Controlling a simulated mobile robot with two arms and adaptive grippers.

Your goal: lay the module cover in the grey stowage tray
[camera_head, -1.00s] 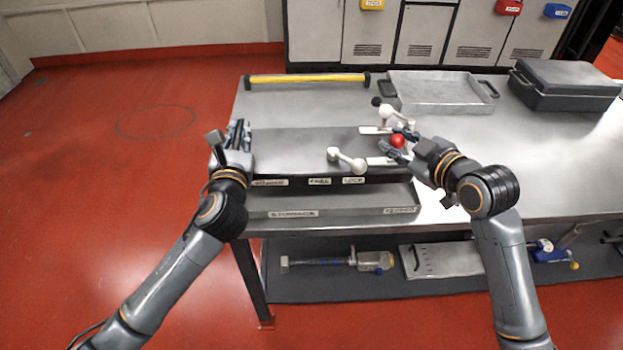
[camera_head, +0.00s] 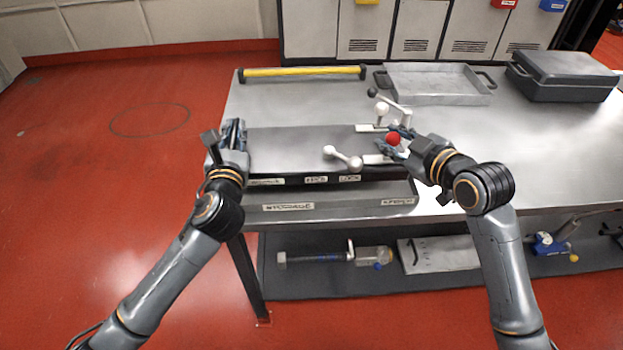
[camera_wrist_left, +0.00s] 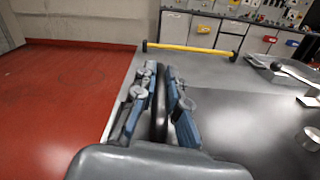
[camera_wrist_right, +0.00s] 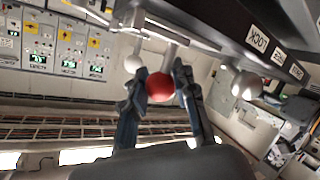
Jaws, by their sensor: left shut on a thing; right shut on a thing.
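The dark grey flat panel that looks like the module cover (camera_head: 295,143) lies level over the middle of the bench, with small white labels on its front edge. My left gripper (camera_head: 234,135) is at its left end, shut on a dark curved handle (camera_wrist_left: 161,105). My right gripper (camera_head: 398,141) is shut on a red ball knob (camera_head: 393,139) at the panel's right side; the knob also shows in the right wrist view (camera_wrist_right: 160,87). The grey tray (camera_head: 345,205), with a label that seems to read STOWAGE, lies in front of the panel along the bench edge. Its inside is mostly hidden.
White-knobbed levers (camera_head: 343,158) stand near the panel's right part. A yellow bar (camera_head: 303,72), a light metal tray (camera_head: 437,84) and a dark case (camera_head: 562,80) lie at the back. The bench (camera_head: 500,165) is bare at right. Tools lie on the lower shelf (camera_head: 300,285).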

